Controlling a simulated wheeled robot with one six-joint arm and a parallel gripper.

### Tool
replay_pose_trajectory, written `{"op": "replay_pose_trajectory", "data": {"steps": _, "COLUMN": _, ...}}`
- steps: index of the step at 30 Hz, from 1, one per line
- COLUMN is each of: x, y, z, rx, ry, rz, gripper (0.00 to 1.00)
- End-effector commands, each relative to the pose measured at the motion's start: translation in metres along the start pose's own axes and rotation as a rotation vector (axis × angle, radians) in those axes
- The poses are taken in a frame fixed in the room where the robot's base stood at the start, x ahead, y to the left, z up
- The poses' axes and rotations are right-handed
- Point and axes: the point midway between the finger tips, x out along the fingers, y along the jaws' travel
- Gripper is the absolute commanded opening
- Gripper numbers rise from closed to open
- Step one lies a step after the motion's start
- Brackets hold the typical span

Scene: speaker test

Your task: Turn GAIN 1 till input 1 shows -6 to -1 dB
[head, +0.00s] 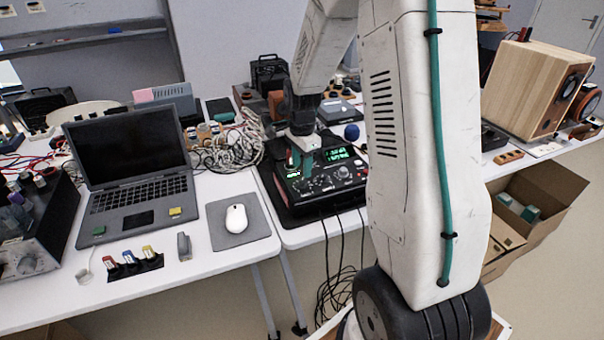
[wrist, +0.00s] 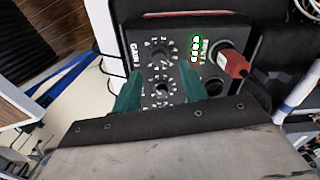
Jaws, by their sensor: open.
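The black audio device (head: 325,187) with green lit displays sits on the right-hand table. My gripper (head: 301,160) points down over its left part. In the wrist view, the panel has a GAIN label (wrist: 134,53) beside an upper knob (wrist: 160,57) with a number scale. A second knob (wrist: 161,88) lies below it in the picture. My gripper's two teal fingers (wrist: 160,72) are open and straddle this column of knobs; whether they touch a knob I cannot tell. A short column of green input lights (wrist: 195,45) is lit; its dB values are too small to read.
A red plug (wrist: 229,62) stands up from the panel right of the lights, close to the right finger. A cable tangle (head: 228,150) lies left of the device. A laptop (head: 130,165) and a mouse (head: 236,218) are on the left table.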

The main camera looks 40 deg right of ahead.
Motion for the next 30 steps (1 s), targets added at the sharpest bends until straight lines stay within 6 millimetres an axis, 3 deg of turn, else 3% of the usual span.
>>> {"op": "replay_pose_trajectory", "data": {"steps": 3, "x": -0.018, "y": 0.000, "z": 0.000, "rx": 0.000, "ry": 0.000, "rz": -0.001, "gripper": 0.43}}
{"op": "replay_pose_trajectory", "data": {"steps": 8, "x": -0.030, "y": 0.000, "z": 0.001, "rx": -0.001, "ry": 0.000, "rz": 0.000, "gripper": 0.43}}
{"op": "replay_pose_trajectory", "data": {"steps": 25, "x": -0.030, "y": 0.000, "z": 0.001, "rx": -0.006, "ry": 0.000, "rz": 0.001, "gripper": 0.43}}
{"op": "replay_pose_trajectory", "data": {"steps": 30, "x": -0.030, "y": 0.006, "z": 0.002, "rx": -0.122, "ry": -0.008, "rz": 0.026, "gripper": 0.43}}
